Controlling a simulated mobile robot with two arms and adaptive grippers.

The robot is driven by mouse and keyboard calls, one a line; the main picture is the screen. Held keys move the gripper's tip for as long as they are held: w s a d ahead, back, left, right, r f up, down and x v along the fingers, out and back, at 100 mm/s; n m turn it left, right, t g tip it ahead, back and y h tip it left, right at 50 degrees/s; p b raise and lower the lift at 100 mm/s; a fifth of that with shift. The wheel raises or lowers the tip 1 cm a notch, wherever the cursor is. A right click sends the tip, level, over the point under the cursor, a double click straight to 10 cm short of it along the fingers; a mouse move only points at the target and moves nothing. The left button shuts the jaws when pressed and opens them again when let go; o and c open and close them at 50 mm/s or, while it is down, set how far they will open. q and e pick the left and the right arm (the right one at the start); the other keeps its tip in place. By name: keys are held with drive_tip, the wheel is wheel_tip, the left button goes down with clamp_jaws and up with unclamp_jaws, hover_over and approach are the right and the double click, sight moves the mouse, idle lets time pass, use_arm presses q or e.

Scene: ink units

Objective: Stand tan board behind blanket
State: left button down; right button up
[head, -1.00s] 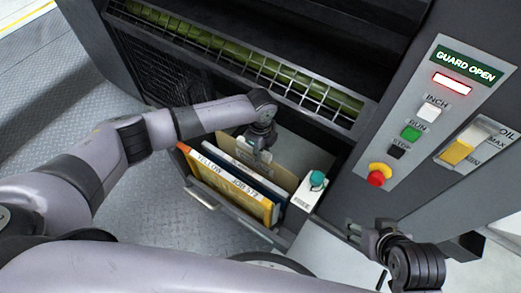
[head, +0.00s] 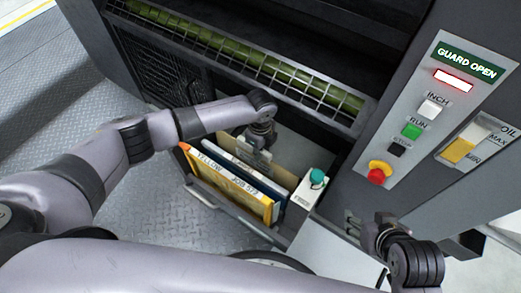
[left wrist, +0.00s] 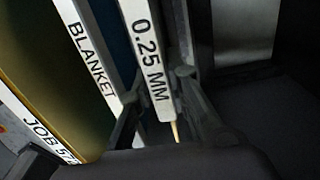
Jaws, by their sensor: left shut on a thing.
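The tan board (head: 284,175) stands in the open drawer behind the blanket, partly hidden by my gripper. In the left wrist view its white edge strip (left wrist: 149,50) reads "0.25 MM". My left gripper (head: 259,152) reaches down into the drawer and is shut on the tan board; its fingers also show in the left wrist view (left wrist: 158,108). The dark blue blanket (head: 281,203) has a white labelled edge and stands beside the board, in front of it. My right gripper, low at right in the head view, is too unclear to read.
A yellow folder (head: 235,190) marked "JOB 572" stands at the drawer front. The machine's roller guard (head: 240,62) is above, and a button panel (head: 420,115) is at right.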

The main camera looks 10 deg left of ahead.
use_arm(q)
drive_tip(key=shift+f, duration=0.15)
drive_tip(key=c, duration=1.4)
unclamp_jaws()
drive_tip(key=shift+c, duration=0.2)
wheel_tip(320, 180, up, 12)
